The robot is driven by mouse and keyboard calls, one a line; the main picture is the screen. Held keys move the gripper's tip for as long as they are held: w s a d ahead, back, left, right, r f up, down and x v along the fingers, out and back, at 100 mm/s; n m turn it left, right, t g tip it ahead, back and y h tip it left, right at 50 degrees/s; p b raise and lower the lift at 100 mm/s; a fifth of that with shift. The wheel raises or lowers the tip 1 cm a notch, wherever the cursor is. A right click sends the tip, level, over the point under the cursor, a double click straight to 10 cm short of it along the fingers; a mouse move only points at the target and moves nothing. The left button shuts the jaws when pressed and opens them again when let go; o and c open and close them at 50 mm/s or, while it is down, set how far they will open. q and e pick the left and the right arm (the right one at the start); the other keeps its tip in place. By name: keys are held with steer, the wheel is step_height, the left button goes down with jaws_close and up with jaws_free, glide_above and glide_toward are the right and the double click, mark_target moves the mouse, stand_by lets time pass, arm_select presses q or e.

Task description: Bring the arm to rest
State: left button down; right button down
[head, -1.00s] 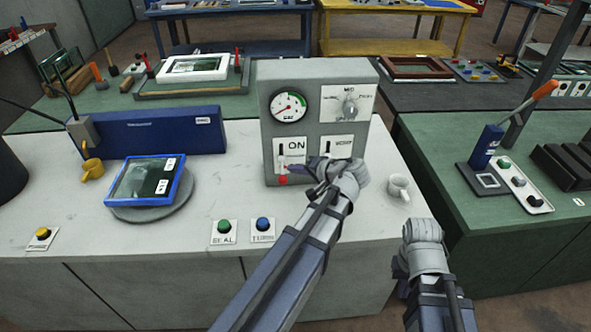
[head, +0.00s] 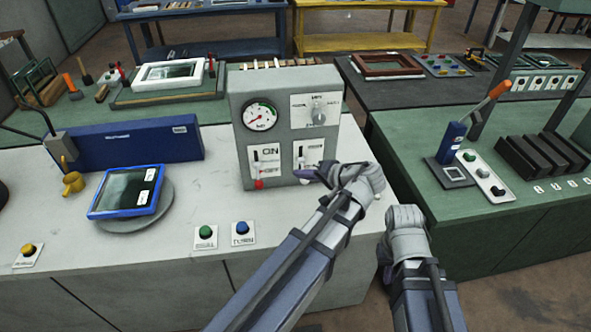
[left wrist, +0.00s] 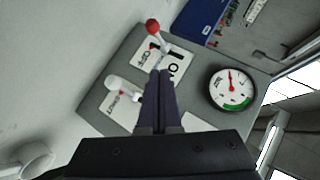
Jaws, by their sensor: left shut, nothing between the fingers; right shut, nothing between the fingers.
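My left gripper (head: 305,173) is shut and empty, in front of the lower right of the grey control box (head: 285,85). Its shut dark fingers also show in the left wrist view (left wrist: 157,95), pointing toward the box's levers; I cannot tell whether they touch. The box carries a round gauge (head: 260,116), a dial (head: 319,111), a red-knobbed lever (head: 258,183) by an ON label, and a white lever (left wrist: 120,86). My right gripper (head: 385,283) is low at the bench's front right corner, its fingers mostly hidden by its wrist.
A blue-framed panel (head: 126,191) lies on a round grey turntable (head: 155,217). Green (head: 206,232) and blue (head: 240,228) buttons sit near the bench's front.

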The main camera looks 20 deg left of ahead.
arm_select(q)
steer(key=shift+d, duration=0.2)
stand_by(0.3)
steer(key=s+d+f+m+g+h, duration=0.2)
steer(key=s+d+f+h, duration=0.3)
steer(key=s+d, duration=0.2)
steer(key=s+d+f+m+g+h, duration=0.1)
steer(key=s+d+f+m+h, duration=0.1)
steer(key=s+d+f+h, duration=0.3)
steer(key=s+d+f, duration=0.1)
steer(key=s+d, duration=0.2)
steer(key=d, duration=0.2)
steer(key=shift+m+g, duration=0.4)
steer(key=shift+d, duration=0.1)
